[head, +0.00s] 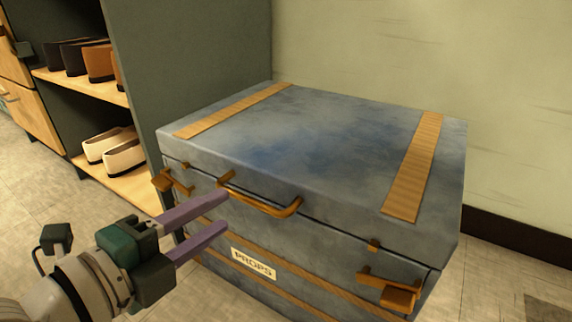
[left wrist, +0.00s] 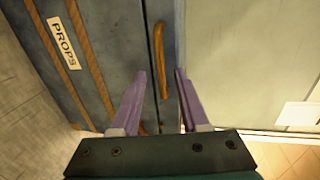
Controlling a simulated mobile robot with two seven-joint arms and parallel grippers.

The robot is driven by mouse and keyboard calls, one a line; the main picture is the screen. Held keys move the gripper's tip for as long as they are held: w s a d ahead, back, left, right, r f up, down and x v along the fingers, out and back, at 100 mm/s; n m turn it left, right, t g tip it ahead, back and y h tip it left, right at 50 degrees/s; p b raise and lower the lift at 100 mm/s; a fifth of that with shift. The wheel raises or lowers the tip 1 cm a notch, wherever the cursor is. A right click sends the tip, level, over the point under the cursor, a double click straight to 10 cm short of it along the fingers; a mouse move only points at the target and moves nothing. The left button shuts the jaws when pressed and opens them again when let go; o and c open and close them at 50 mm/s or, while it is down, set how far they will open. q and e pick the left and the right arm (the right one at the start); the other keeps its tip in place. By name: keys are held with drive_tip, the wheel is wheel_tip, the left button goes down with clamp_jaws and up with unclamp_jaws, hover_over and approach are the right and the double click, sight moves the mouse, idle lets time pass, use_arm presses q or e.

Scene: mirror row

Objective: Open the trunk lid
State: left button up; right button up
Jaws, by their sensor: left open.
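The blue-grey trunk (head: 300,144) stands on the floor with its lid down; a thin dark seam runs between lid and body. A brass handle (head: 262,203) sits on the lid's front edge. A brass latch (head: 391,291) hangs at the right front, another latch (head: 166,181) at the left front. My left gripper (head: 227,211) is open and empty, just left of the handle in the head view. In the left wrist view the handle (left wrist: 159,58) lies ahead, between the lines of the two purple fingers (left wrist: 160,75), apart from them. My right gripper is not in view.
A green-grey shelf unit (head: 190,60) with several shoes (head: 97,60) stands left of the trunk, close to it. A pale wall (head: 420,60) with a dark baseboard (head: 515,240) is behind. Floor is clear at the lower right.

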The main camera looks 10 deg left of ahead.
sight(240, 199)
use_arm(q)
drive_tip(key=b+x, duration=0.2)
drive_tip(key=x, duration=0.4)
drive_tip(key=shift+b, duration=0.4)
drive_tip(key=shift+w+d, duration=0.15)
drive_tip(key=shift+w, duration=0.15)
clamp_jaws()
idle(0.6)
